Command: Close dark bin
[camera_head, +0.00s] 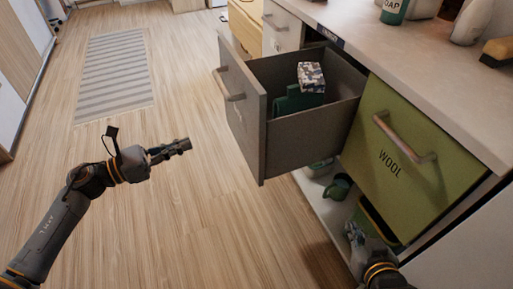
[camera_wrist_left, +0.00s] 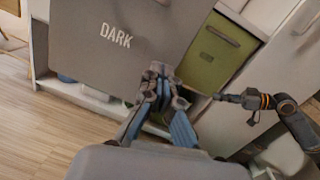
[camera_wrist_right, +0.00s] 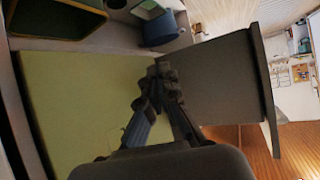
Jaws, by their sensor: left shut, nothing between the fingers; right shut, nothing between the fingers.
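The dark bin (camera_head: 315,135) is a grey drawer pulled out from under the counter, with a bar handle on its front. In it lie a patterned box (camera_head: 311,77) and a dark green item (camera_head: 297,100). The left wrist view shows its front with the label DARK (camera_wrist_left: 116,36). My left gripper (camera_head: 187,145) is shut and empty, in front of the drawer front and to its left, apart from it in the head view. My right gripper (camera_head: 352,230) is shut and empty, low in front of the green WOOL bin; its fingers (camera_wrist_right: 158,75) also show in the right wrist view.
The green WOOL bin (camera_head: 395,165) is shut, right of the dark bin. A low shelf (camera_head: 322,205) below holds a dark green cup (camera_head: 339,186). The wooden floor at left is clear, with a striped rug (camera_head: 115,75).

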